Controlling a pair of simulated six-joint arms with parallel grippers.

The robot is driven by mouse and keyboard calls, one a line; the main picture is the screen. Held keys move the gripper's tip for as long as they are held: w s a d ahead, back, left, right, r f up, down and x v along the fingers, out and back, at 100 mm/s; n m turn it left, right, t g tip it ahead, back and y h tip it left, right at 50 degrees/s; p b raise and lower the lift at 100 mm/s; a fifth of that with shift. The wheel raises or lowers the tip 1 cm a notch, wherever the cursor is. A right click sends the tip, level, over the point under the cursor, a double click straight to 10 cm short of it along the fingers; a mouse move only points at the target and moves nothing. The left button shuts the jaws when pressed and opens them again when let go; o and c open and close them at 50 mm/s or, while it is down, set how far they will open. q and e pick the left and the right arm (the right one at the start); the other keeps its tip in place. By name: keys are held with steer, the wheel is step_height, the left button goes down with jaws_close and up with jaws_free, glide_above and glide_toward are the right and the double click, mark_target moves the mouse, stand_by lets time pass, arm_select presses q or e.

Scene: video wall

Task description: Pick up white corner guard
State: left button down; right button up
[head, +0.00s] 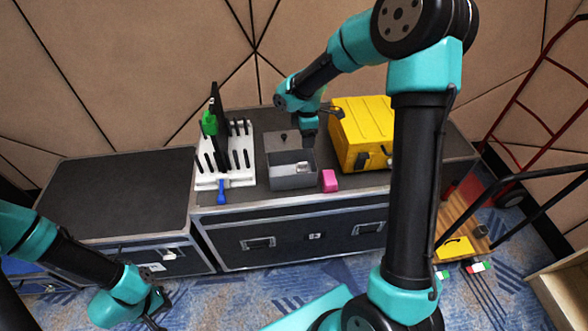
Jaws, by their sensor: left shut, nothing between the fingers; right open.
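A small white piece (303,168), which looks like the white corner guard, lies inside the open grey box (292,183) on the black case top. It is too small to make out its exact shape. My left gripper (157,316) is shut and empty, low at the left over the carpet, far from the box.
A white rack (226,181) with black upright pegs, a green item (209,123) and a blue item (221,192) stands left of the box. A yellow case (362,125) and pink block (329,181) are to its right. The left case top (115,195) is clear.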

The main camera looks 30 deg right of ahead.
steer(key=shift+d, duration=0.1)
glide_toward(304, 166)
steer(key=f, duration=0.6)
steer(key=shift+d, duration=0.25)
steer(key=shift+f, duration=0.4)
steer(key=shift+w+a+f, duration=0.1)
steer(key=shift+w+f, duration=0.05)
steer(key=shift+f, duration=1.15)
steer(key=shift+w+a+f, duration=0.1)
steer(key=shift+f, duration=1.2)
steer(key=c, duration=1)
